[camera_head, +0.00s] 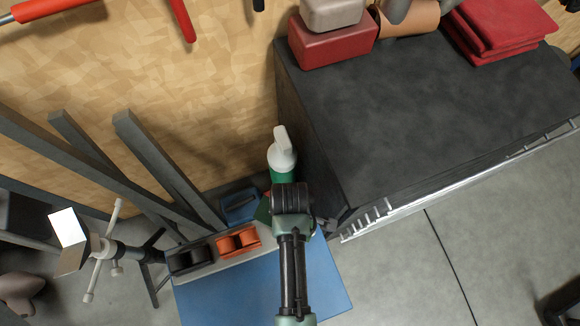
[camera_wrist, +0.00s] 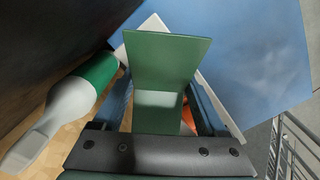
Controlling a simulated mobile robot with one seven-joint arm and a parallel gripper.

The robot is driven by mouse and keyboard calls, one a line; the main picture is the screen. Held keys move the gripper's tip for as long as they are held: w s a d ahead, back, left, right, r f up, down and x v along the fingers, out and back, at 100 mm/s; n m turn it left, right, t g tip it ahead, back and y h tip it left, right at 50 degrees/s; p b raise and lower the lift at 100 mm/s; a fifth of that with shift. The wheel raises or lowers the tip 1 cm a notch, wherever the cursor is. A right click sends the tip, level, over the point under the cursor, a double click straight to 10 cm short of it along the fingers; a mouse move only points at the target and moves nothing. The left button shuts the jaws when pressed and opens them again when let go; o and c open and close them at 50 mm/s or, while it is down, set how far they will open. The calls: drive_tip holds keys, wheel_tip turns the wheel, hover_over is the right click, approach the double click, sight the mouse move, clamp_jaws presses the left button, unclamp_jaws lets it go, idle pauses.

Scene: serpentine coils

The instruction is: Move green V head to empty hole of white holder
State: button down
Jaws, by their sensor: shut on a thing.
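In the wrist view, my gripper (camera_wrist: 160,98) is shut on the green V head (camera_wrist: 166,58), whose flat plate rises between the two fingers. A pale strip of the white holder (camera_wrist: 228,112) shows beneath and beside it, with a bit of orange behind the right finger. In the head view, the white holder (camera_head: 215,265) lies on the blue surface, with a black V head (camera_head: 190,258) and an orange V head (camera_head: 238,241) in it. A green edge (camera_head: 263,210) shows beside my wrist. My arm hides the holder's right end, so I cannot see the empty hole.
A white and green bottle (camera_head: 282,155) stands just behind my gripper, close to the dark cabinet (camera_head: 420,110) on the right. A stand with a white head (camera_head: 68,230) and grey bars are at the left. The blue surface (camera_head: 235,295) is clear in front.

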drive_tip(key=shift+f+b, duration=0.4)
drive_tip(key=shift+f, duration=0.3)
drive_tip(key=shift+f, duration=0.15)
idle(0.3)
drive_tip(key=shift+f+b, duration=0.8)
drive_tip(key=shift+f, duration=0.6)
drive_tip(key=shift+f, duration=0.25)
